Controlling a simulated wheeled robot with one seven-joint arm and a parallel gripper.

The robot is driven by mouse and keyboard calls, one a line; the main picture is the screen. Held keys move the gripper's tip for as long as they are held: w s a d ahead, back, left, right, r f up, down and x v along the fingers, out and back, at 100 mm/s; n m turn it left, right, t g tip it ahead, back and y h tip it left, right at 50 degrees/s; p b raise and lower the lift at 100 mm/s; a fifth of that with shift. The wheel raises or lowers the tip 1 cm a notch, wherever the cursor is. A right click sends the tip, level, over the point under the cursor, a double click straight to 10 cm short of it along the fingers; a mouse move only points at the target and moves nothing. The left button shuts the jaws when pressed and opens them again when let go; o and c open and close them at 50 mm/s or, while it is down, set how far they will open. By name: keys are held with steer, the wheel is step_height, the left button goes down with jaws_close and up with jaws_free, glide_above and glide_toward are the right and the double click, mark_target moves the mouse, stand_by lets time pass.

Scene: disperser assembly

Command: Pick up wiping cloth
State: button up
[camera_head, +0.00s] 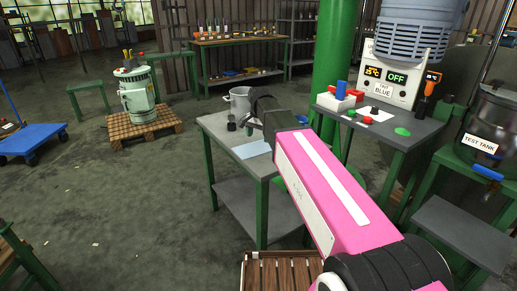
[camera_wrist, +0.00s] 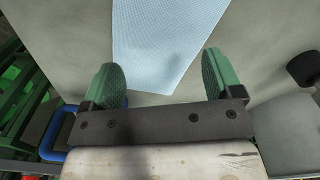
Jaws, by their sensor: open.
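The wiping cloth (camera_head: 251,149) is a flat pale-blue sheet on the grey top of a green-legged table, in the middle of the head view. In the wrist view the cloth (camera_wrist: 172,42) runs from the top edge down between my fingers, narrowing towards me. My gripper (camera_wrist: 165,78) is open, with one green-padded finger on each side of the cloth's near end. Nothing is held. Whether the fingertips touch the tabletop cannot be told. In the head view my pink arm reaches over the table's right part and hides some of it.
A second table (camera_head: 388,130) with colored parts is to the right.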

mark_target(258, 148)
steer(key=shift+f, duration=2.2)
steer(key=shift+c, duration=0.3)
jaws_close()
step_height(258, 148, up, 12)
